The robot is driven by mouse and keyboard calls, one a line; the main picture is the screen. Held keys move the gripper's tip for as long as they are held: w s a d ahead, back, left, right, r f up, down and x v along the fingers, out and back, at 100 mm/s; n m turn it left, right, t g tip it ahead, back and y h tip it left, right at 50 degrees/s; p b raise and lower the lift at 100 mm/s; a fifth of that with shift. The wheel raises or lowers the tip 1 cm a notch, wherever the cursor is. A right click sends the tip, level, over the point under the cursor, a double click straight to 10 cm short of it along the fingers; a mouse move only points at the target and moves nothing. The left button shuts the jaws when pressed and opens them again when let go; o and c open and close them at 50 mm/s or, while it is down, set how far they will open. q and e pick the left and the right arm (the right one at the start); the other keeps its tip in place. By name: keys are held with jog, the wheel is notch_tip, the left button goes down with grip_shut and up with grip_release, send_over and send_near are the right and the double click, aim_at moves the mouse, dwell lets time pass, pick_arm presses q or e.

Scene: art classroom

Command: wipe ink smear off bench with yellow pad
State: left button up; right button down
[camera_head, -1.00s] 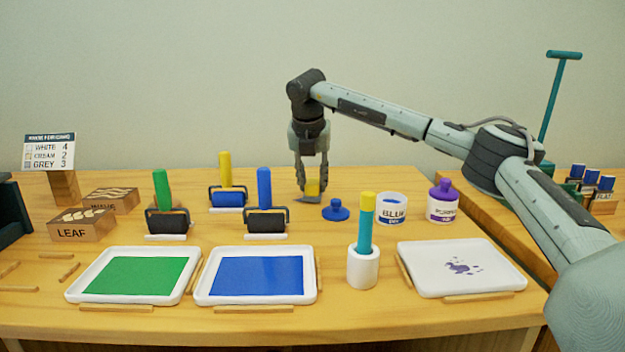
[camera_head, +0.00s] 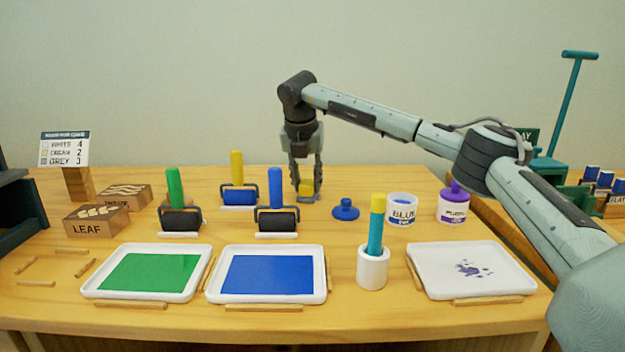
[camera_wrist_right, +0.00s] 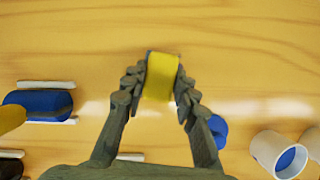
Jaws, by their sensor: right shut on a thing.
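The yellow pad (camera_head: 306,187) is between the fingers of my right gripper (camera_head: 305,190), low at the back middle of the wooden bench (camera_head: 330,225). In the right wrist view, the yellow pad (camera_wrist_right: 161,77) sits between both fingertips of the right gripper (camera_wrist_right: 161,85), with a thin grey edge at its far end. A bluish-grey patch shows just under the pad in the head view; I cannot tell whether it is the pad's base or ink. No ink smear shows clearly on the bare bench around it. My left gripper is out of view.
Rollers, including a blue-handled one (camera_head: 276,190), stand left. In front are a green tray (camera_head: 88,290), a blue tray (camera_head: 213,293) and a purple-spattered white tray (camera_head: 425,262).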

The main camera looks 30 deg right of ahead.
jog(key=shift+w+a+f+p, duration=0.1)
jog(key=shift+w+a+p, duration=0.1)
jog(key=shift+w+a, duration=0.35)
jog(key=shift+w+a+p, duration=0.2)
jog(key=shift+a, duration=0.55)
jog(key=shift+d, duration=0.1)
jog(key=shift+s+d+b, duration=0.1)
jog(key=shift+s+d, duration=0.45)
jog(key=shift+d, duration=0.35)
jog(key=shift+s+d+b, duration=0.15)
jog(key=shift+s+d, duration=0.45)
jog(key=shift+d, duration=0.25)
jog(key=shift+s+d+b, duration=0.1)
jog(key=shift+s+d, duration=0.45)
jog(key=shift+d, duration=0.35)
jog(key=shift+s+d, duration=0.1)
jog(key=shift+d, duration=0.05)
jog(key=shift+w+a+p, duration=0.35)
jog(key=shift+w+a, duration=0.2)
jog(key=shift+a, duration=0.4)
jog(key=shift+w+a+p, duration=0.4)
jog(key=shift+w+a, duration=0.2)
jog(key=shift+a, duration=0.4)
jog(key=shift+w+a+p, duration=0.35)
jog(key=shift+w+a, duration=0.2)
jog(key=shift+a, duration=0.4)
